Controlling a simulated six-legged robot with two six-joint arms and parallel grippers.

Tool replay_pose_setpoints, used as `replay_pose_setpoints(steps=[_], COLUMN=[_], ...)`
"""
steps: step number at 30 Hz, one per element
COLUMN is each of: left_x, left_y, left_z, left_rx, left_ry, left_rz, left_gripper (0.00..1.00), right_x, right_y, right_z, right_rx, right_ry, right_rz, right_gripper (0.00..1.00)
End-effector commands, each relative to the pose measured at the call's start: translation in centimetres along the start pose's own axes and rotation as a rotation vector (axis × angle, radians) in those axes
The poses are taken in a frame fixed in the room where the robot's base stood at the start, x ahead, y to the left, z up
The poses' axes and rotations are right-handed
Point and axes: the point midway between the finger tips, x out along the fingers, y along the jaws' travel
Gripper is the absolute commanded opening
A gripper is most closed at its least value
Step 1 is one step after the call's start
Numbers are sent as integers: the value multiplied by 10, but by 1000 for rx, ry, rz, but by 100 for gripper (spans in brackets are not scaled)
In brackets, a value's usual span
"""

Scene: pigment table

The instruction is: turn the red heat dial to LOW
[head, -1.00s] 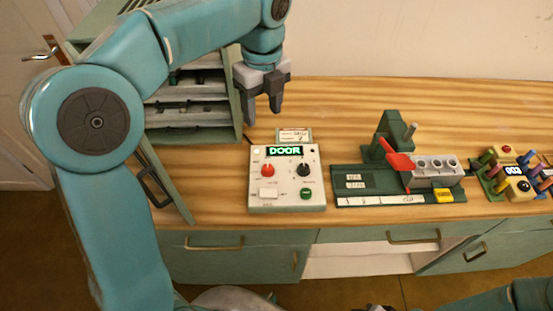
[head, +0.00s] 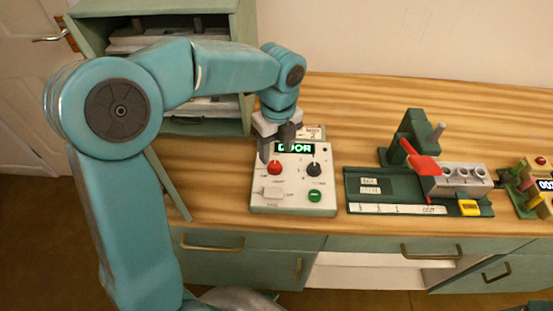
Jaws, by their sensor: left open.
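The red heat dial (head: 275,168) sits on the upper left of the face of a pale control box (head: 293,208). The box's display reads DOOR in green, partly covered by my gripper. A black dial (head: 314,169) is to the right of the red one. Below are a white button (head: 272,192) and a green button (head: 315,196). My left gripper (head: 276,154) is open and points down just above and behind the red dial. I cannot tell whether a finger touches it. The dial's markings are too small to read. My right gripper is not in view.
A green cabinet (head: 245,60) with shelves stands at the back left, its open door beside the box. A green fixture with a red lever (head: 420,160) is to the right. A device with coloured pegs is at the far right. Wooden table (head: 350,112) is clear behind.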

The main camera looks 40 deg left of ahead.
Motion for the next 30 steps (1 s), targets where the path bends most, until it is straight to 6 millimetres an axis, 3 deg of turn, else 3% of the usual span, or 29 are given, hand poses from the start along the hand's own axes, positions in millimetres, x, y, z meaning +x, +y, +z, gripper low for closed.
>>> replay_pose_setpoints(steps=[3,7,18,19,24,30], left_x=[23,38,46,46,45,45], left_y=[0,-2,-4,-4,-4,-4], left_z=[0,1,2,2,2,1], left_rx=[0,-1,0,0,0,-7], left_ry=[1,1,-1,0,0,0], left_rz=[2,2,-1,-1,-1,-1], left_gripper=[56,56,56,52,0,0], right_x=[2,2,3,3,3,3], right_y=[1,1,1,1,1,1], right_z=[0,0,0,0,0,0], right_rx=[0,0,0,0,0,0], right_ry=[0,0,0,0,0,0], right_rz=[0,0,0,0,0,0], right_gripper=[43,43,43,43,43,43])
